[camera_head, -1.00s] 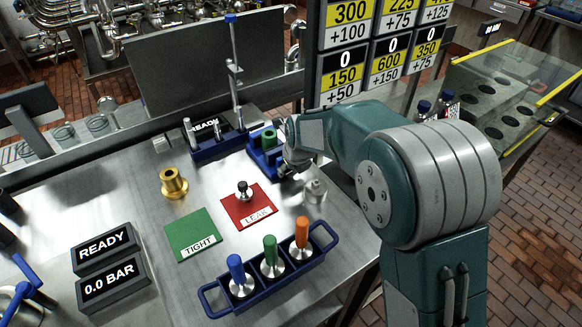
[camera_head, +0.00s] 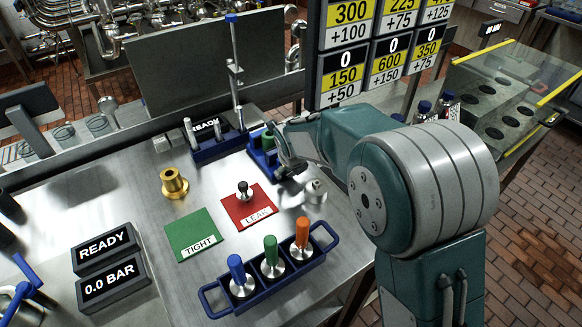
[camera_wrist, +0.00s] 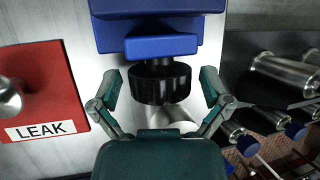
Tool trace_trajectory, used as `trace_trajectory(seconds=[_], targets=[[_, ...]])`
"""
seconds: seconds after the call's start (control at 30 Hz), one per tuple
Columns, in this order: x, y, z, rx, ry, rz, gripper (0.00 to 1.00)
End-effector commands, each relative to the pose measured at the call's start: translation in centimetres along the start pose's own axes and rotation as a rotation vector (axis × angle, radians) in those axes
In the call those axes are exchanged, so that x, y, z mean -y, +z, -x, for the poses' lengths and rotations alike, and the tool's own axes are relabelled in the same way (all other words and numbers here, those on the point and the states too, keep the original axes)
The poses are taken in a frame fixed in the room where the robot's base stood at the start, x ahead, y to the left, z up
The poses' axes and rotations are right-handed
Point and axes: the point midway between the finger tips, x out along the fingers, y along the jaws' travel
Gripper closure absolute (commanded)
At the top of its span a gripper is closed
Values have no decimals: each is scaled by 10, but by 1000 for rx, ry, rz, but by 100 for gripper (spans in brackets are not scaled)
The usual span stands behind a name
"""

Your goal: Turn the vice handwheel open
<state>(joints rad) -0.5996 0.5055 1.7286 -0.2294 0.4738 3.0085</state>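The blue vice (camera_head: 258,158) stands on the steel bench behind the red LEAK pad, with a green part (camera_head: 268,138) at it. In the wrist view the blue vice body (camera_wrist: 160,46) is at the top centre. Its black round handwheel (camera_wrist: 160,84) faces my gripper. My gripper (camera_wrist: 160,92) is open, one finger on each side of the handwheel, with a visible gap on both sides. In the head view my gripper (camera_head: 289,160) is at the vice's right side and hides the handwheel.
A silver metal piece (camera_head: 315,191) stands just in front of my gripper. A small knobbed piece (camera_head: 243,191) is on the red LEAK pad (camera_head: 262,213). A green TIGHT pad (camera_head: 193,235), a brass fitting (camera_head: 173,184) and a blue rack (camera_head: 257,287) with colored handles are nearby.

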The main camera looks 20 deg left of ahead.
Motion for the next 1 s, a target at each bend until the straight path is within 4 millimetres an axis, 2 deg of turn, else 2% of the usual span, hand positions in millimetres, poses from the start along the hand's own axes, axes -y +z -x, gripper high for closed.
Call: trace_trajectory(seconds=[0.27, 0.37, 0.47, 0.8, 1.0], targets=[[0, -1, 0, -1, 0, -1, 0], [0, 0, 6, 0, 0, -1, 0], [0, 0, 21, 2, -1, 0, 0], [0, 1, 90, 1, 0, 0, 0], [0, 1, 114, -1, 0, 0, 0]])
